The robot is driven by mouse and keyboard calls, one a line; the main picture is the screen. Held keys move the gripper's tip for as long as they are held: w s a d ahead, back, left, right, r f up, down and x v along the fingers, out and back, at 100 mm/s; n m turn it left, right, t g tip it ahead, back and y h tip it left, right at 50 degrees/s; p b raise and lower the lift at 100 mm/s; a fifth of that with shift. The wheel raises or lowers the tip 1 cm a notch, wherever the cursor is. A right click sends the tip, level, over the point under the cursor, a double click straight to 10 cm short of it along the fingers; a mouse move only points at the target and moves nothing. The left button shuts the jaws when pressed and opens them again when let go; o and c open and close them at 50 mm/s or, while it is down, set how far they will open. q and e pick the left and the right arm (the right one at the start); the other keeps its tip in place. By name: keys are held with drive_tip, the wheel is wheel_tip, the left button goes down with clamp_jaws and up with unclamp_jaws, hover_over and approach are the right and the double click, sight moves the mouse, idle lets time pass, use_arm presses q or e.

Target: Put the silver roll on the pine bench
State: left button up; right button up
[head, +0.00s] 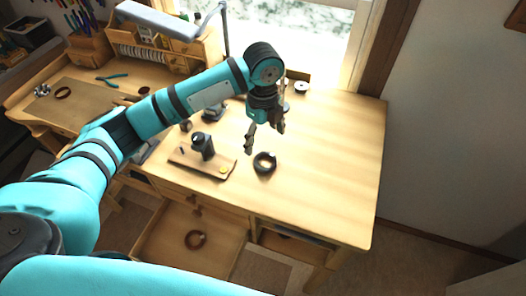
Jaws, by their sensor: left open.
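The pine bench (345,170) is a pale wooden table in the middle, under the window. My left gripper (263,143) hangs above it, open, fingers pointing down, with nothing seen between them. A dark ring-shaped roll (264,171) lies on the bench just below the fingers, apart from them as far as I can tell. Another dark ring (63,92) lies on the left worktop. I cannot clearly tell which roll is silver. My right gripper is out of view.
A small wooden board (222,172) carrying a black cylinder (202,146) stands left of the dark roll. Small round items (301,87) sit at the back. The bench's right half is clear. The open drawer (160,247) sticks out in front.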

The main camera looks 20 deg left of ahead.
use_arm(q)
drive_tip(key=shift+r+b, duration=0.3)
drive_tip(key=shift+r, duration=1.65)
